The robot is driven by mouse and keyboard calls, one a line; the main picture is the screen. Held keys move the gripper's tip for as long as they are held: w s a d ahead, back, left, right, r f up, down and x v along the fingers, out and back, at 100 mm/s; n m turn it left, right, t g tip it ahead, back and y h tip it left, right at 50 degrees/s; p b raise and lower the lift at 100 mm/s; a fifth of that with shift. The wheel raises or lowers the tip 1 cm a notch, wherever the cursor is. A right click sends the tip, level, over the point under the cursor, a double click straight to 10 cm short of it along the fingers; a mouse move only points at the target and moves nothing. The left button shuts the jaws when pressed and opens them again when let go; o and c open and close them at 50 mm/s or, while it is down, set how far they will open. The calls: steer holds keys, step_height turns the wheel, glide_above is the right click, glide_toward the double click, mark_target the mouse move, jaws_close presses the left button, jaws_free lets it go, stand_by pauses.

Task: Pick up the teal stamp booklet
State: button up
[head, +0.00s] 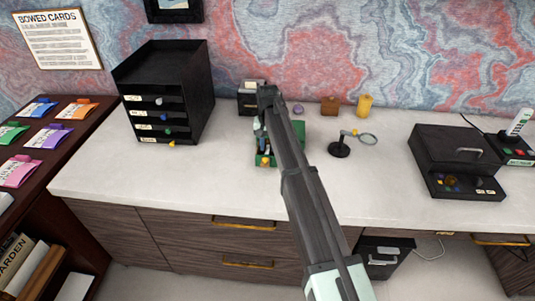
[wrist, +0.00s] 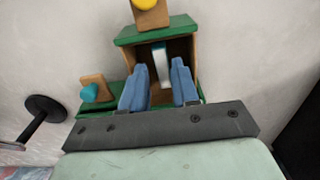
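My gripper (wrist: 159,78) is open, with its two blue fingers apart at the mouth of a green-and-wood box (wrist: 125,38). Between and beyond the fingertips, a thin pale upright thing with a teal top edge (wrist: 160,64) stands inside the box. It may be the teal stamp booklet, but only a narrow strip shows. The fingers do not appear to touch it. In the head view the green box (head: 266,160) is on the pale desk, partly hidden by my arm, and the fingers cannot be made out clearly.
Wooden blocks with a teal knob (wrist: 91,91) and a yellow knob (wrist: 148,4) flank the box opening. A black stand (head: 339,150) is right of it. A black tray tower (head: 165,90) stands left, a black case (head: 455,160) right. Coloured booklets (head: 50,135) lie on the left shelf.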

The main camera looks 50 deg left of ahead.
mark_target(267, 151)
step_height(267, 151, down, 4)
steer(key=shift+s+f, duration=0.1)
steer(key=shift+c, duration=0.3)
jaws_close()
